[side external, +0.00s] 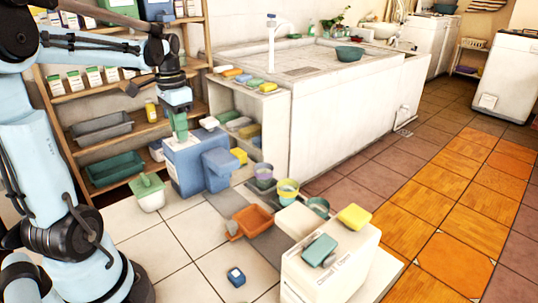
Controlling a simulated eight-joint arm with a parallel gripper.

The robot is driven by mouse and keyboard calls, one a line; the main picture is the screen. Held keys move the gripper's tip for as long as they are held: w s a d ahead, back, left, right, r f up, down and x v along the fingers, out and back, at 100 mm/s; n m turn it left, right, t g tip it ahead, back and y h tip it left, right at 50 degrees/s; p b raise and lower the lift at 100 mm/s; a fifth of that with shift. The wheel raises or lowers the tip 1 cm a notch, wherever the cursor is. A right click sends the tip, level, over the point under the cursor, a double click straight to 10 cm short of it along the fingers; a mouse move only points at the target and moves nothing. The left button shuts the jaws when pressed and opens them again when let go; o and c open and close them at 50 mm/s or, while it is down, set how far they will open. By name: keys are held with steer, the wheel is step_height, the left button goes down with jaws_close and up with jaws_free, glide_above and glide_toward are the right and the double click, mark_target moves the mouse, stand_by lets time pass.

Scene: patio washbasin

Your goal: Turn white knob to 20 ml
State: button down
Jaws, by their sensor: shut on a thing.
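My gripper (180,132) points down at the top of a blue box-shaped unit (185,168) standing on the floor beside the shelves. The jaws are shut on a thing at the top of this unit. Green parts show at the jaws, and I cannot tell whether they are fingers or the held thing. A small white piece (209,123) shows just right of the jaws. I cannot make out whether it is the white knob, nor any ml marks. The knob may be hidden by the jaws.
A wooden rack (140,130) with trays and boxes stands behind my arm. A white washbasin counter (345,115) with sponges on its open shelves stands to the right. Tiled floor lies between.

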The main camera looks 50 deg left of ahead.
stand_by(0.3)
steer(key=c, duration=1.1)
jaws_free()
step_height(320, 180, up, 12)
steer(key=shift+r, duration=0.1)
steer(key=d+f+t, duration=0.2)
steer(key=d+f, duration=0.2)
steer(key=d, duration=0.3)
steer(key=d+f+t, duration=0.2)
steer(key=d+f, duration=0.3)
steer(key=d, duration=0.3)
steer(key=d+f+t, duration=0.3)
steer(key=d+f, duration=0.2)
steer(key=d, duration=0.2)
steer(key=shift+w+d+f, duration=0.15)
steer(key=shift+w+d, duration=0.1)
steer(key=shift+w, duration=0.1)
